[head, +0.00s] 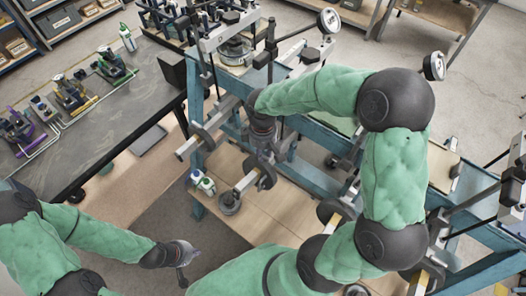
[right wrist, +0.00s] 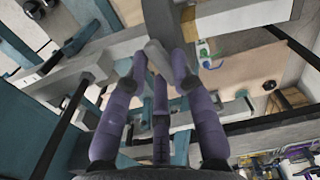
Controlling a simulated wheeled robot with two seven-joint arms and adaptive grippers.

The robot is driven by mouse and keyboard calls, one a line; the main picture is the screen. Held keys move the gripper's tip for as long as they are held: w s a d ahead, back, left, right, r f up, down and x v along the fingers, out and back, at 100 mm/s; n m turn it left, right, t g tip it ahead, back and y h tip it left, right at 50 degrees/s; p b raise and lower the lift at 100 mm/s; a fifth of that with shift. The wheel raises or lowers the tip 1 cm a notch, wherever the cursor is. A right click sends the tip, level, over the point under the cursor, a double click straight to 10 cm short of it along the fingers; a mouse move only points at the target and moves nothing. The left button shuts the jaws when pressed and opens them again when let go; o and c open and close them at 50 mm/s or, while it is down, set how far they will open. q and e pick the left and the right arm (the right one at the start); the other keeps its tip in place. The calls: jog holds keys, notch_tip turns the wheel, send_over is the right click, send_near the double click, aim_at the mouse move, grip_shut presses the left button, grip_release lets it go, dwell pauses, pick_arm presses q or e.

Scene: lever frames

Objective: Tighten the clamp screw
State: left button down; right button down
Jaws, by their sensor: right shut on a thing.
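My right gripper (head: 265,165) reaches down into the blue lever frame (head: 285,165) in the head view, beside its dark bars. In the right wrist view my right gripper (right wrist: 158,82) has its purple fingers closed around a light grey rounded piece (right wrist: 157,56). This piece seems to be part of the clamp screw; the fingers and the bars partly hide it, and its tightness cannot be told. My left gripper (head: 183,268) hangs empty over the dark floor mat at the lower left of the head view, apart from the frame. The spread of its fingers is unclear.
A dark workbench (head: 110,120) with several small tools and a green-white bottle (head: 128,38) stands at the left. Dial gauges (head: 329,20) rise above the frame. Open floor lies between bench and frame.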

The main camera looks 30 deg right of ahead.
jog(key=shift+m, duration=1.2)
jog(key=c, duration=1)
grip_release()
jog(key=shift+r, duration=0.15)
jog(key=r, duration=1.1)
jog(key=shift+w+r, duration=0.3)
jog(key=shift+r, duration=0.1)
